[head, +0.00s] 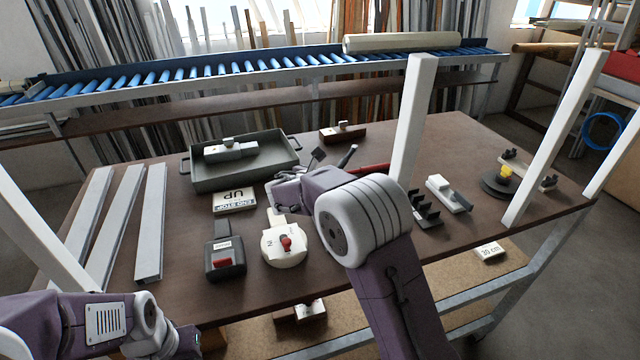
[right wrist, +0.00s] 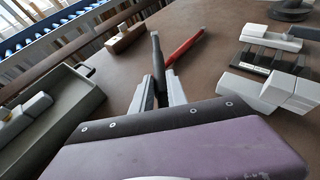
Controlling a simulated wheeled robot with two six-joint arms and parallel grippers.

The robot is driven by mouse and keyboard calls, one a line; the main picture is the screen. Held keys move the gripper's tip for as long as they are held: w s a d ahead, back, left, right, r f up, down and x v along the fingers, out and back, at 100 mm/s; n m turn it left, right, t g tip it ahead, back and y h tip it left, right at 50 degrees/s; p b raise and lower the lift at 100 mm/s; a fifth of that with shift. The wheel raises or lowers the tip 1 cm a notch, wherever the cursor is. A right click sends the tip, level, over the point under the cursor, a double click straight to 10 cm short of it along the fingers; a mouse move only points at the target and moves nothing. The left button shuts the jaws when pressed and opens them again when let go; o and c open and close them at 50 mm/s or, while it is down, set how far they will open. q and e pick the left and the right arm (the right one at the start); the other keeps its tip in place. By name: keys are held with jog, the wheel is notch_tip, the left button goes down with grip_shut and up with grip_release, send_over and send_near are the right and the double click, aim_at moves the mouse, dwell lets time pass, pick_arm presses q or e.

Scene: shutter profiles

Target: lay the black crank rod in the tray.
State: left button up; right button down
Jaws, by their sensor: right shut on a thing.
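The black crank rod (right wrist: 156,60) shows in the right wrist view between the light grey fingers of my right gripper (right wrist: 160,98), which is shut on it. The rod points away from the gripper, its far end free. In the head view its end (head: 347,157) shows just beyond my right wrist, which hides the rest. I cannot tell whether it is clear of the table. The tray (head: 285,161) is grey-green, at the back left of the table, holding a grey block-like part. It also shows in the right wrist view (right wrist: 88,92), left of my gripper. My left gripper is out of view.
A red rod (right wrist: 186,46) lies close beside the black rod. A brown block (head: 342,133) stands behind it. A labelled sign (head: 233,201), a black part (head: 224,258) and a round white part (head: 284,247) are in front of the tray. White profiles (head: 151,220) lie left. White posts (head: 409,120) rise right.

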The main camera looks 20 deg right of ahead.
jog(key=w+a+f, duration=0.1)
jog(key=w, duration=0.1)
jog(key=w+a+f, duration=0.1)
jog(key=a+f, duration=0.1)
jog(key=shift+w+a+p, duration=0.15)
jog(key=shift+w+p, duration=0.25)
notch_tip(320, 180, down, 3)
jog(key=shift+s+f, duration=0.1)
jog(key=shift+s, duration=0.05)
jog(key=shift+f, duration=0.45)
